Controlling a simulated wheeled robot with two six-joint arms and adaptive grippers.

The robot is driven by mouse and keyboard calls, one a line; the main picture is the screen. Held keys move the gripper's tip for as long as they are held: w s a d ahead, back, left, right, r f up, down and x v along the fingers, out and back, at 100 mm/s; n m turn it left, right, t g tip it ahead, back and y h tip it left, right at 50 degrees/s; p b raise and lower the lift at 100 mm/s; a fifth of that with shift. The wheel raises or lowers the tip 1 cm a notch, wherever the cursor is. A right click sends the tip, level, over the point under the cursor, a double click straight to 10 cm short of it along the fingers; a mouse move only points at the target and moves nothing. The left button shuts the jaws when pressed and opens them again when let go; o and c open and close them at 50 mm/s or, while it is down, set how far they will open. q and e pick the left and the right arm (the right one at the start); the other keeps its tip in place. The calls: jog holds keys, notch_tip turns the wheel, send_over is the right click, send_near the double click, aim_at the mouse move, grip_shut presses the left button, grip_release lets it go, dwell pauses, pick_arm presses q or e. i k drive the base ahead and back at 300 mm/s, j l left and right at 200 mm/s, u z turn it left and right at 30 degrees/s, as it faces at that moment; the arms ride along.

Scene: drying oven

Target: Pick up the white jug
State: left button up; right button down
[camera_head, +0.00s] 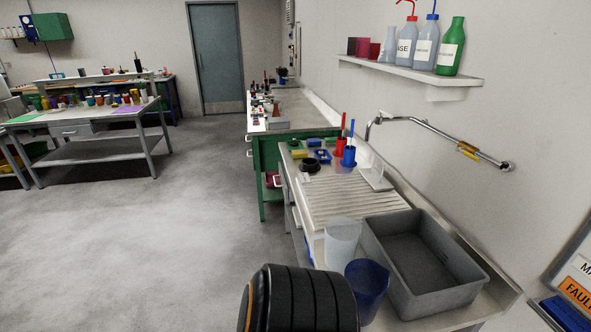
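A white, translucent jug (341,244) stands upright near the front edge of the sink bench, below the ribbed draining board. A dark blue jug (367,288) stands just in front of it and slightly to its right, overlapping its lower edge in the picture. A black ribbed part with an orange ring, which looks like my own arm, fills the bottom centre and hides the bench edge there. Neither of my grippers shows, so their distance from the white jug cannot be seen.
A deep grey basin (432,300) sits right of the jugs. The draining board (345,205), coloured sponges and red and blue brush holders lie behind. A wall tap (440,131) and a bottle shelf (412,71) are above. The floor at left is clear.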

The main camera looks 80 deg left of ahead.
aim_at(341, 235)
jog(key=k+u, duration=0.1)
jog(key=u, duration=2.2)
